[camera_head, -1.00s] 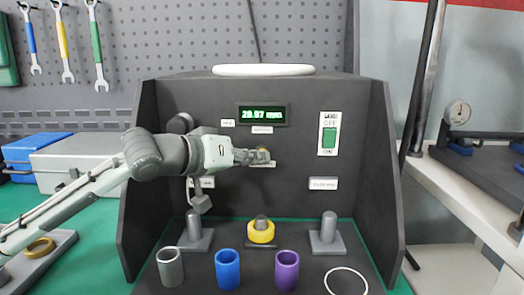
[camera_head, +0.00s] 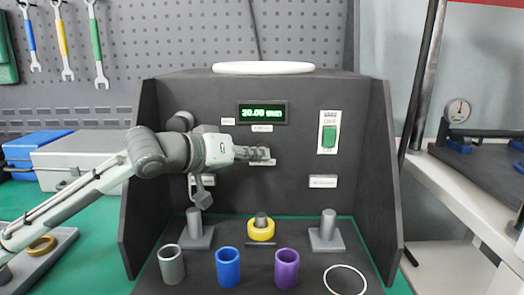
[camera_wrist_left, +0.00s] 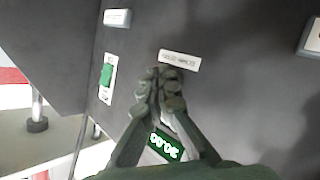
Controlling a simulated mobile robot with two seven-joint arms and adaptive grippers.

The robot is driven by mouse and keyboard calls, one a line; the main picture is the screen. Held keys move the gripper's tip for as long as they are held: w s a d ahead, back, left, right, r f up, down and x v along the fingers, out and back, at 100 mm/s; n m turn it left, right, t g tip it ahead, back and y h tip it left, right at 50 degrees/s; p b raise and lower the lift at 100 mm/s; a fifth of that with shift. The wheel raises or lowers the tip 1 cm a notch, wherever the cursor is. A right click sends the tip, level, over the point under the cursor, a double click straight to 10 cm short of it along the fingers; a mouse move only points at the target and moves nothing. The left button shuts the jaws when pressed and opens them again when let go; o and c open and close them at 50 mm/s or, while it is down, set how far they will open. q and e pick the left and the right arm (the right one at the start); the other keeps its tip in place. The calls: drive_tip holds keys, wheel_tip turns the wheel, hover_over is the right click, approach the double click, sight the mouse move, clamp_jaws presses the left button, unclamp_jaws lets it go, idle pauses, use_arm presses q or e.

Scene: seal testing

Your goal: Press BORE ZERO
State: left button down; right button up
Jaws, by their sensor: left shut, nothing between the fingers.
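My left gripper (camera_head: 266,154) is shut and empty, its fingertips at the dark panel of the test booth, over the spot just above a small white label (camera_head: 263,163). The button there is mostly hidden behind the fingers; only a brownish bit shows at their top edge. In the left wrist view the shut fingertips (camera_wrist_left: 160,82) meet the panel beside a white label (camera_wrist_left: 179,61) with blurred text. I cannot tell how far the button is pressed. The green display (camera_head: 263,113) above reads about 30.00 mm. My right gripper is not in view.
A green rocker switch (camera_head: 329,136) is on the panel's right. Grey, blue and purple sleeves (camera_head: 286,270) and a white ring (camera_head: 345,280) are in front. Side walls (camera_head: 384,185) flank the booth.

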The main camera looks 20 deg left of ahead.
use_arm(q)
drive_tip(key=shift+s, duration=0.15)
drive_tip(key=shift+s+d, duration=0.2)
drive_tip(key=shift+s, duration=0.4)
drive_tip(key=shift+s+d, duration=0.25)
drive_tip(key=shift+s, duration=0.55)
drive_tip(key=shift+s+d, duration=0.2)
drive_tip(key=shift+s, duration=0.6)
drive_tip(key=shift+s+d, duration=0.25)
drive_tip(key=shift+s, duration=0.55)
